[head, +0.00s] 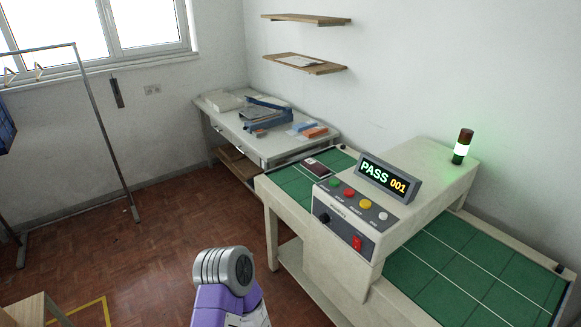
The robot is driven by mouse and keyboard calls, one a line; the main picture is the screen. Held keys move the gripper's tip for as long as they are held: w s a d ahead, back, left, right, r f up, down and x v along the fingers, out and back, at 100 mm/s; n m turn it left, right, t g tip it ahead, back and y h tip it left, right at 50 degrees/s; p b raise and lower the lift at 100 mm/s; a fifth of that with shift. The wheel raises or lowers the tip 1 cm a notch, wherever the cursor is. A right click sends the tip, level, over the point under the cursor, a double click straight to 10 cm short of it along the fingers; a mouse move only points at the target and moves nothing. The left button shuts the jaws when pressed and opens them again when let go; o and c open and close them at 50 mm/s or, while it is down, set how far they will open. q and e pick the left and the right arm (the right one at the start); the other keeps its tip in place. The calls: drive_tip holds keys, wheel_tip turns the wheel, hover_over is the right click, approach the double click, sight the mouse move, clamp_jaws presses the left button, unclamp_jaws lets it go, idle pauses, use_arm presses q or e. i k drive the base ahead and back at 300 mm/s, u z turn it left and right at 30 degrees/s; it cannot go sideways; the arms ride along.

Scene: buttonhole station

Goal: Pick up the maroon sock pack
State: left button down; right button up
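A small flat dark maroon pack with a pale part (319,167), which looks like the maroon sock pack, lies on the green belt at its far left part, close to the machine housing. It looks unobstructed from this view, though it is small and its details cannot be made out. Neither of my grippers is in view. Only a purple and grey link of one of my arms shows at the bottom centre, apart from the pack and in front of the bench.
The machine (345,215) with its buttons and lit "PASS 001" display (388,180) stands right of the pack. A grey table (225,123) behind holds a blue device (266,112) and small packs. A clothes rail (103,132) stands left. The floor between is clear.

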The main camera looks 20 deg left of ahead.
sight(318, 169)
drive_tip(key=u, duration=1.1)
drive_tip(key=i, duration=0.95)
drive_tip(key=u, duration=0.55)
drive_tip(key=i, duration=1.6)
drive_tip(key=z, duration=0.8)
